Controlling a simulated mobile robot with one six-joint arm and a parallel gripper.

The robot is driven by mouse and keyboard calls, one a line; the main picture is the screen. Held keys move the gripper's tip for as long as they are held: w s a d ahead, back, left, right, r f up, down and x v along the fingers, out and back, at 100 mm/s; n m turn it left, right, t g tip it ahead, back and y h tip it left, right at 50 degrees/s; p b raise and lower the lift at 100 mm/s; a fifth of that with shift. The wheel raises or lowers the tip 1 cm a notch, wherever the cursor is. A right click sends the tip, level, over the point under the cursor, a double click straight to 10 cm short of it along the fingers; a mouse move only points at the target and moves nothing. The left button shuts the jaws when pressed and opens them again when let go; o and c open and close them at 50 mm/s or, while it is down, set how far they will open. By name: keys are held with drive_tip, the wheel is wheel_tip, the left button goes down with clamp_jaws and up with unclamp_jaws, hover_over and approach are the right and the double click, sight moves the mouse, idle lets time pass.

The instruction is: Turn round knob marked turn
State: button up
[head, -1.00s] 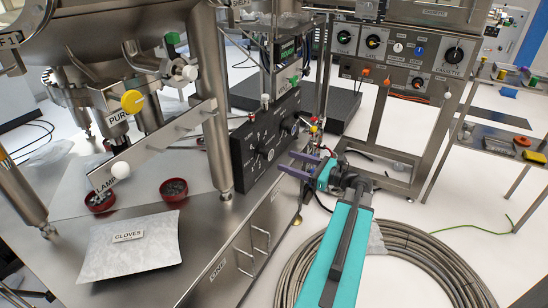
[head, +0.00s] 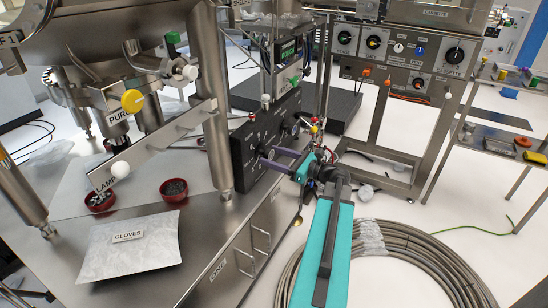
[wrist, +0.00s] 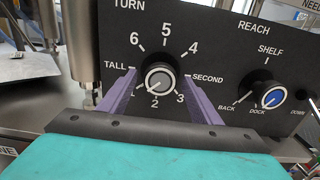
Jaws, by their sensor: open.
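The round knob (wrist: 160,77) has a grey face and a dark rim. It sits on a black panel (wrist: 226,45) under the word TURN, ringed by the numbers 1 to 6 and the labels TALL and SECOND. Its white pointer mark is towards the lower left, near 1 and 2. My gripper (wrist: 159,80) is open, with one purple finger on each side of the knob; I cannot tell whether they touch it. In the head view my gripper (head: 270,157) reaches the panel's front (head: 246,143), and its fingers partly hide the knob area.
A blue-centred REACH knob (wrist: 273,97) lies right of the TURN knob on the same panel. A steel bench (head: 215,230) carries a GLOVES packet (head: 130,250) and two red bowls. A coiled hose (head: 400,265) lies on the floor at right.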

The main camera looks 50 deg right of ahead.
drive_tip(key=c, duration=1)
drive_tip(key=shift+n, duration=0.3)
